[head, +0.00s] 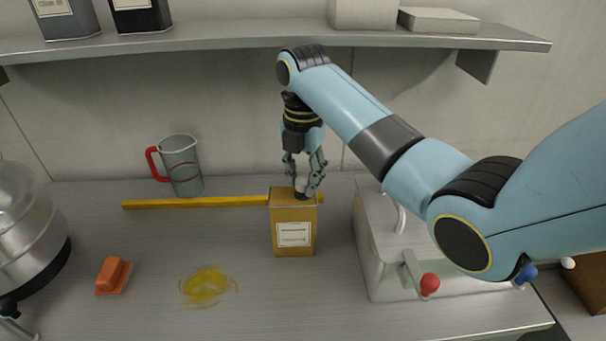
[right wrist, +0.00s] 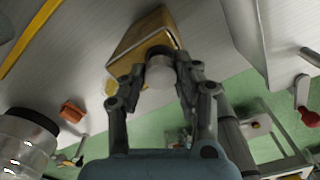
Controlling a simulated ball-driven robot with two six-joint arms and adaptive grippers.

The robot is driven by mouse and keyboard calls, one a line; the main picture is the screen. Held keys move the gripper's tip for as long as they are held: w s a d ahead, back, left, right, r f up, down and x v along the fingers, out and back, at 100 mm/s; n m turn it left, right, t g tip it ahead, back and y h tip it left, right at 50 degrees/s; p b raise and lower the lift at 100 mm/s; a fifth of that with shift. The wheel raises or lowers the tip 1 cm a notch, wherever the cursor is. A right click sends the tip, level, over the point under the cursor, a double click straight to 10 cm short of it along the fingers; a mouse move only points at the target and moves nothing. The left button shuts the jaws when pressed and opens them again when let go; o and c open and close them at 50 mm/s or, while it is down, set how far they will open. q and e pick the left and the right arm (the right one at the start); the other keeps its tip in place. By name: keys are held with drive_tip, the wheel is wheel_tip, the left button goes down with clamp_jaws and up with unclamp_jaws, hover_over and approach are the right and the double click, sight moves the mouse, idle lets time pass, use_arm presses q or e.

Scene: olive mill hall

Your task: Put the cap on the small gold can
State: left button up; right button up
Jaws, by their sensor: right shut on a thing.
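The small gold can (head: 293,222) stands upright on the steel counter, with a white label on its front. It also shows in the right wrist view (right wrist: 143,36). My right gripper (head: 303,189) points down over the can's top. It is shut on a pale grey round cap (right wrist: 160,69), held between its fingertips. In the head view the cap (head: 301,186) is at the can's top, near its right side; I cannot tell whether it touches the can. The can's opening is hidden. My left gripper is not in view.
A yellow bar (head: 190,203) lies behind the can, near a jug with a red handle (head: 181,165). An orange brush-like block (head: 113,276) and a yellow oil puddle (head: 207,286) lie left. A shelf (head: 240,38) hangs above.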

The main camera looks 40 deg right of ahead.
drive_tip(key=shift+f, duration=0.5)
idle(1.5)
drive_tip(key=o, duration=1)
drive_tip(key=shift+c, duration=0.9)
